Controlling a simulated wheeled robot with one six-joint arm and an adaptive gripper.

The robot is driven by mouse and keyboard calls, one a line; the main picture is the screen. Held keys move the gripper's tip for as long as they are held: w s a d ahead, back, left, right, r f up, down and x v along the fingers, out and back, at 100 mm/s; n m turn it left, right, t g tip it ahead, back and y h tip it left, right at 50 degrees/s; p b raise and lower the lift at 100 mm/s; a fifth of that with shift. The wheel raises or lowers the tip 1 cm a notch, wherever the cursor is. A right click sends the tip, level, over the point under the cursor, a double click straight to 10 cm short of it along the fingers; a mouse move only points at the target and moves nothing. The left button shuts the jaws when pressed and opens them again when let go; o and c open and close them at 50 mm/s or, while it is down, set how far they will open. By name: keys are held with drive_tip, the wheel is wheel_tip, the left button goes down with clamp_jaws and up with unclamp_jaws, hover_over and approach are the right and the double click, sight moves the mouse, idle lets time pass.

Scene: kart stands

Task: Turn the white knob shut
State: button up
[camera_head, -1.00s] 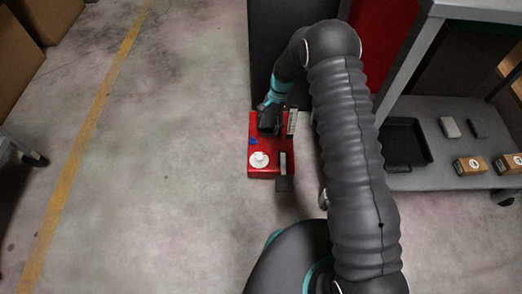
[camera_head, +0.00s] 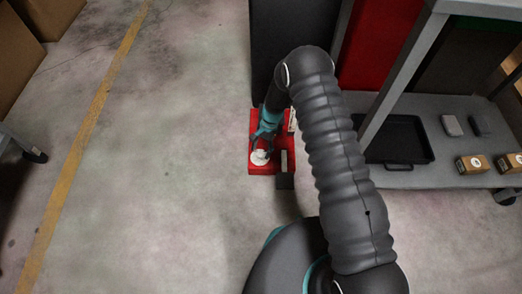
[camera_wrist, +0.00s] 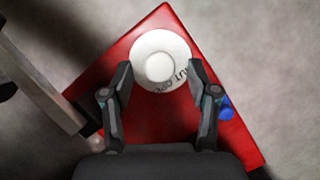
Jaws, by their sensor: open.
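The white knob (camera_head: 259,157) is a round dial with a raised centre on top of a red box (camera_head: 286,167). In the wrist view the knob (camera_wrist: 161,58) shows dark lettering on its lower right rim, partly hidden by a finger. My gripper (camera_wrist: 160,80) is open, with one finger on each side of the knob's lower part. I cannot tell whether the fingers touch it. In the head view my gripper (camera_head: 264,143) reaches down over the box from behind and hides part of the knob's far side.
A blue part (camera_wrist: 226,107) sits on the red box, right of my gripper. A grey upright piece (camera_head: 284,160) stands at the box's right side. A grey cart shelf (camera_head: 430,180) with a black tray (camera_head: 398,142) is to the right.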

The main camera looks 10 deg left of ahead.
drive_tip(key=shift+s+f, duration=0.15)
drive_tip(key=shift+f, duration=0.15)
clamp_jaws()
